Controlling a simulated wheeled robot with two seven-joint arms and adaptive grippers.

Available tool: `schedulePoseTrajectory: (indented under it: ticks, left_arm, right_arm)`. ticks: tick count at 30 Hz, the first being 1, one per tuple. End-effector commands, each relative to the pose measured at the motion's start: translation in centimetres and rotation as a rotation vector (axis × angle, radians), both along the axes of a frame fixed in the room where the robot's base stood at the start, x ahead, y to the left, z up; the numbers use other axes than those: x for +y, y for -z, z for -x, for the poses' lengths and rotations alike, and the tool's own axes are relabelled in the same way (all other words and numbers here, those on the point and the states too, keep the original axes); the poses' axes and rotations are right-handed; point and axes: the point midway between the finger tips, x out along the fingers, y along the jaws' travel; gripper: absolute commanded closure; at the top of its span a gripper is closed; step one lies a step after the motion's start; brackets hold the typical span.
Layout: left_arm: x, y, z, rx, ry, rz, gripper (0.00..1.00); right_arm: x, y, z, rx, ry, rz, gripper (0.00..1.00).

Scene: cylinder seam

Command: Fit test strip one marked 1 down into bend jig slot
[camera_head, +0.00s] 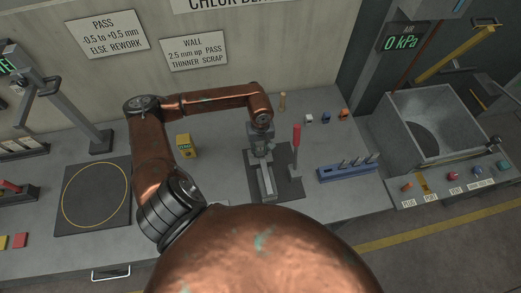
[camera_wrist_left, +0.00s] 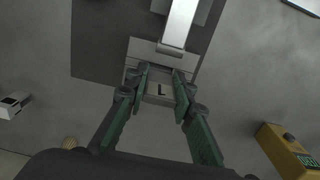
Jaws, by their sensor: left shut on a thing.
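My left gripper (camera_head: 262,150) is over the back end of the grey bend jig (camera_head: 266,183), which stands on a dark plate. In the left wrist view the green-padded fingers (camera_wrist_left: 161,88) are closed on a small pale piece with a dark mark like an L or a 1 (camera_wrist_left: 158,89), which I take to be test strip one. The strip is right at the jig's end block (camera_wrist_left: 150,52). How deep it sits in the slot cannot be told. A bright bar (camera_wrist_left: 180,22) of the jig runs away from the block. My right gripper is not in view.
A red-handled lever (camera_head: 296,137) stands close right of the jig. A blue rack (camera_head: 346,174) with several upright pieces is farther right. A yellow box (camera_head: 186,146) is to the left. The bench front right is clear.

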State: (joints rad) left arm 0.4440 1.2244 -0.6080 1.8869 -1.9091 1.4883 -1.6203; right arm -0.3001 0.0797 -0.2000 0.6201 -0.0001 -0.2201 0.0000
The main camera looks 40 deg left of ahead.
Motion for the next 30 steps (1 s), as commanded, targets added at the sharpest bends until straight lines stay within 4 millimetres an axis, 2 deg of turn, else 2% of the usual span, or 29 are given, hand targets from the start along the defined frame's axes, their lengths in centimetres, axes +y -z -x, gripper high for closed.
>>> schedulePoseTrajectory:
  ticks: [30]
  left_arm:
    - [-0.04, 0.39, 0.00, -0.001, 0.000, 0.001, 1.00]
  right_arm:
    - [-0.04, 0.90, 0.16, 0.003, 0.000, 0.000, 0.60]
